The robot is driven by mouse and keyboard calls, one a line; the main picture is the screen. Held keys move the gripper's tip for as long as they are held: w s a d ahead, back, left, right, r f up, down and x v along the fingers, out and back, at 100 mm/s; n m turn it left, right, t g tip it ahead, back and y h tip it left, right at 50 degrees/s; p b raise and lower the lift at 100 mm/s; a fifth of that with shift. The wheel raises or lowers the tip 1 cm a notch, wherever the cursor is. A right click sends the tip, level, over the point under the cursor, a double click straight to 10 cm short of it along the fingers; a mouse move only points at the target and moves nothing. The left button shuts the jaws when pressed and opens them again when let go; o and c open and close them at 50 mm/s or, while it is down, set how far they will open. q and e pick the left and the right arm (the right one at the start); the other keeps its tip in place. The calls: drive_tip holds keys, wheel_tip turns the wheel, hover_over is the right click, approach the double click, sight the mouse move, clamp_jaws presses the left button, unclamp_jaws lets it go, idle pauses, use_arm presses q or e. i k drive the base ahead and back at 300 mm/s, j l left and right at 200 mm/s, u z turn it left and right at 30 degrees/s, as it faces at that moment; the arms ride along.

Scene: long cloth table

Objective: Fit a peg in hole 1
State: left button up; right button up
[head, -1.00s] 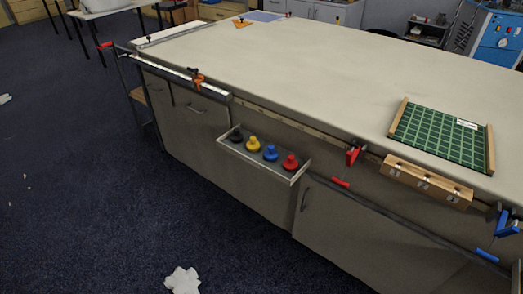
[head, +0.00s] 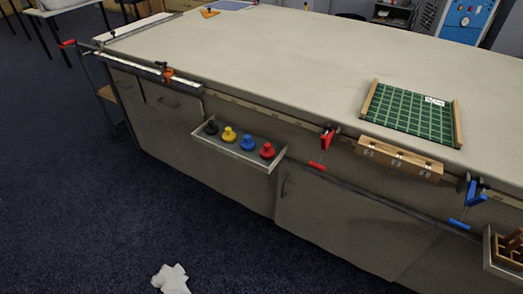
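Several knobbed pegs stand in a row on a narrow tray (head: 277,164) fixed to the front of the table: a black peg (head: 212,127), a yellow peg (head: 229,135), a blue peg (head: 248,142) and a red peg (head: 267,151). A wooden block (head: 398,159) with several small pale fittings is mounted on the table's front edge to the right. I cannot make out a hole numbered 1. Neither of my grippers is in view.
The long cloth table (head: 270,60) is mostly bare. A green gridded board (head: 410,115) lies near its front edge. A red clamp (head: 326,143) and a blue clamp (head: 469,200) hang at the front. A wooden rack (head: 510,250) shows at lower right. White scraps (head: 171,279) lie on the floor.

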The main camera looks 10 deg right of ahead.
sight(426, 169)
drive_tip(key=l+z, duration=0.1)
drive_tip(key=z, duration=0.8)
drive_tip(key=l+z, duration=0.15)
drive_tip(key=z, duration=0.3)
drive_tip(key=i+z, duration=0.1)
drive_tip(key=z, duration=0.8)
drive_tip(key=i+l, duration=0.05)
